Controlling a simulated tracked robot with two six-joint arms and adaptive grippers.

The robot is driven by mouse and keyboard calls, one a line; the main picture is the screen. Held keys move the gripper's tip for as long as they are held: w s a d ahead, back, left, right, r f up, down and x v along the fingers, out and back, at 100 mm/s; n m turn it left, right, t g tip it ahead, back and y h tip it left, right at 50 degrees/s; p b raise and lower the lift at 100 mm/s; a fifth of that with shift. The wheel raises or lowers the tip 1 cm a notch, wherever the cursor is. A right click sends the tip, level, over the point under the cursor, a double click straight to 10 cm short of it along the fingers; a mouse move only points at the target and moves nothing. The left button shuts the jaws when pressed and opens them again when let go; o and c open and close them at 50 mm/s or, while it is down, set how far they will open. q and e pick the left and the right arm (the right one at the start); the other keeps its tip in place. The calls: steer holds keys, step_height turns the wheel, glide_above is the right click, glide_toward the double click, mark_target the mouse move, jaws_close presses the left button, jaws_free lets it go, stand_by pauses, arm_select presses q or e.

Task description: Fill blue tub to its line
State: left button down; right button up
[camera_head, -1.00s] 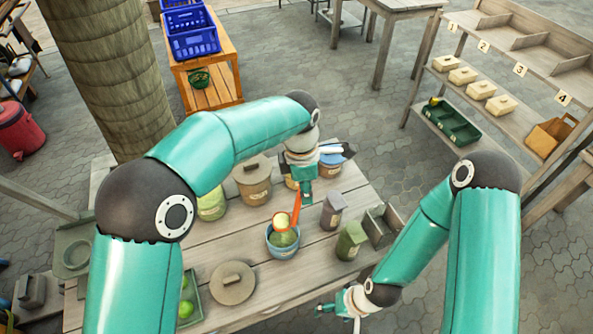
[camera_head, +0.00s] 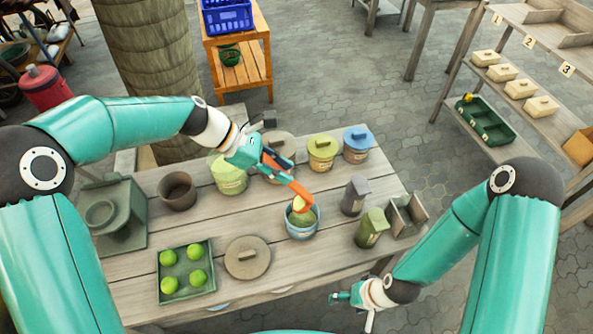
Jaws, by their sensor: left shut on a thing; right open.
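The blue tub (camera_head: 302,232) stands on the wooden table with greenish-yellow material showing inside it. My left gripper (camera_head: 268,163) is shut on an orange scoop (camera_head: 298,188), up and left of the tub. The scoop slants down to the tub, and its yellowish end (camera_head: 299,204) is at or just inside the tub's mouth. I cannot tell the fill line or the exact level. My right gripper (camera_head: 337,298) is open and empty, low by the table's front right edge.
A round lid (camera_head: 247,258) and a tray of green balls (camera_head: 187,296) lie in front left.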

arm_select(q)
steer(key=a+f+h+b, duration=0.3)
steer(key=a+h+b, duration=0.2)
steer(key=b, duration=0.5)
steer(key=shift+a+f+h, duration=0.25)
steer(key=shift+a+h, duration=0.05)
steer(key=shift+a, duration=0.3)
steer(key=shift+s, duration=0.1)
